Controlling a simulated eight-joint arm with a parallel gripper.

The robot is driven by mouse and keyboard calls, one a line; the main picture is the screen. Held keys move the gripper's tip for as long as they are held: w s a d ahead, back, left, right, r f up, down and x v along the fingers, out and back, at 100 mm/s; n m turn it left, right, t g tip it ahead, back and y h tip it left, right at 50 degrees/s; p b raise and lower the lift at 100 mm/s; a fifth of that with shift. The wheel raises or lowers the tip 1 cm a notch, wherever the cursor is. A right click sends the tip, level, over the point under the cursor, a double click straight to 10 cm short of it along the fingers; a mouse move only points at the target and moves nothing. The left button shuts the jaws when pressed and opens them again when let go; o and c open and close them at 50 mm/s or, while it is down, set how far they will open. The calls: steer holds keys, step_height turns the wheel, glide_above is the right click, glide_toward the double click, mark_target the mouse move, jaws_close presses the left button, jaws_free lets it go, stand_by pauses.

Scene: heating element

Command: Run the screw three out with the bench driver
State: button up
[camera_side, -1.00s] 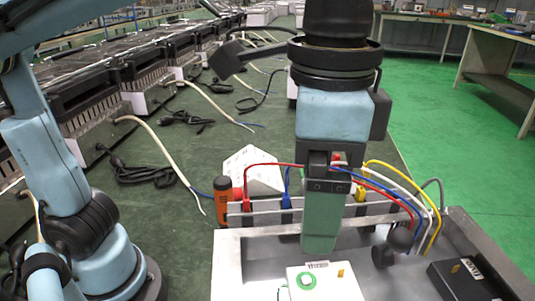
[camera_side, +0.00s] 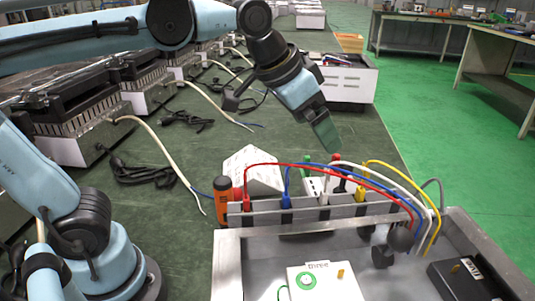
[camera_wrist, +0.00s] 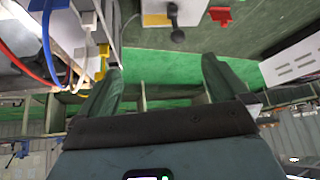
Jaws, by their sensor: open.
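My gripper (camera_side: 326,136) hangs tilted in the air behind the rack, above the bench. In the wrist view its two fingers (camera_wrist: 160,84) are apart with nothing between them. A white box (camera_side: 325,285) sits in the metal tray at the front, with a partly readable label, a green ring around a pale round spot (camera_side: 306,281), and a small brass piece (camera_side: 340,273). I cannot tell the screw's state. An orange-and-black tool (camera_side: 223,203), possibly the driver, stands upright at the rack's left end, apart from my gripper.
The rack (camera_side: 265,217) holds red, blue, white and yellow leads that arch right over the metal tray (camera_side: 228,262). A black box (camera_side: 468,278) and a dark knob (camera_side: 400,238) are at the right. White blocks stand behind the rack. The green bench behind is partly clear.

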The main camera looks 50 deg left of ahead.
steer(key=s+a+f+n, duration=0.1)
steer(key=s+a+f, duration=0.1)
steer(key=a+f, duration=0.1)
steer(key=s+a+f+n+y, duration=0.1)
steer(key=s+a+f, duration=0.1)
steer(key=f, duration=0.3)
steer(key=s+a+f+n, duration=0.1)
steer(key=s+a+f, duration=0.2)
steer(key=f, duration=0.1)
steer(key=shift+a+t+y, duration=0.3)
steer(key=shift+t, duration=0.1)
steer(key=shift+c, duration=0.3)
steer(key=shift+s+a+f+n, duration=0.1)
steer(key=shift+f+n, duration=0.1)
steer(key=shift+n, duration=0.1)
steer(key=shift+c, duration=2.8)
step_height(320, 180, up, 13)
steer(key=n+g, duration=0.7)
glide_above(225, 201)
steer(key=a, duration=0.2)
steer(key=f, duration=0.4)
steer(key=shift+w+d+f, duration=0.15)
steer(key=shift+w+f, duration=0.05)
steer(key=shift+w, duration=0.1)
steer(key=shift+w+f, duration=0.1)
steer(key=shift+f, duration=6.15)
